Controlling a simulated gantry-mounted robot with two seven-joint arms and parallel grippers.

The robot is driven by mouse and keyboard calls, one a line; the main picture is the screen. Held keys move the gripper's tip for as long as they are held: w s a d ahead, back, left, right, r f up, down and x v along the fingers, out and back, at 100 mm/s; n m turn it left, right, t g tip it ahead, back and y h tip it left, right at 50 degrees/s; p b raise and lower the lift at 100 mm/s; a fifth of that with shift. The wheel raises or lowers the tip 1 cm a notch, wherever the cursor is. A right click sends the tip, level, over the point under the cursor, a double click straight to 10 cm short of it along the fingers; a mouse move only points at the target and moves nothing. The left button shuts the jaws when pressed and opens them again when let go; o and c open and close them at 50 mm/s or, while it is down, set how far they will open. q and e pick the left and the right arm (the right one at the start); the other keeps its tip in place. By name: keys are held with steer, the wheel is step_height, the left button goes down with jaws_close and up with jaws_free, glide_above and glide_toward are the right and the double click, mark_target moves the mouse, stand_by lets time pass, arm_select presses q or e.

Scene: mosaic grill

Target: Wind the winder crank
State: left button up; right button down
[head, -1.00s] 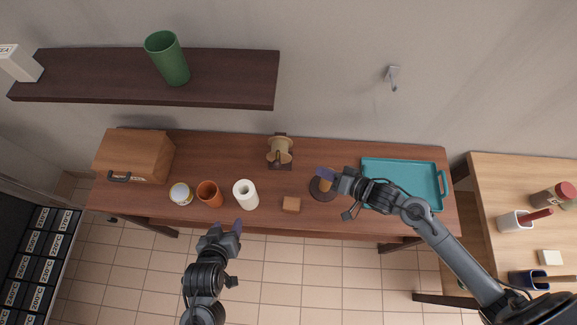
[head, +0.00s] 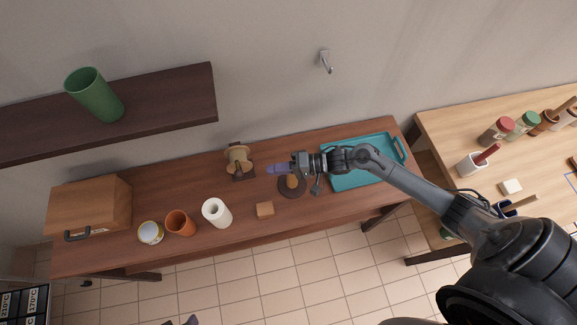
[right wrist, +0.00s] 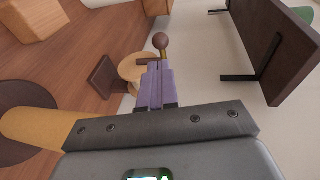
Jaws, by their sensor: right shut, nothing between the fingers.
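The winder (head: 238,158) is a pale wooden spool on a dark base at the back middle of the table. In the right wrist view its tan round end (right wrist: 134,68) and brown base show, with the crank's dark brown knob (right wrist: 160,41) just beyond the fingertips. My right gripper (head: 271,169), with purple fingers, is to the right of the winder, pointing left at it. Its fingers are shut and empty; I see no clear contact with the knob. Only a sliver of my left gripper (head: 181,321) shows at the bottom edge.
A dark round stand with an orange-yellow post (head: 291,184) is just below my right gripper. A small wooden block (head: 265,210), white roll (head: 216,212), orange cup (head: 180,223) and tin (head: 150,232) line the front. A teal tray (head: 352,182) is right; a wooden box (head: 90,207) is left.

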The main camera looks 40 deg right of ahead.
steer(key=x, duration=0.7)
steer(key=shift+w+a, duration=0.1)
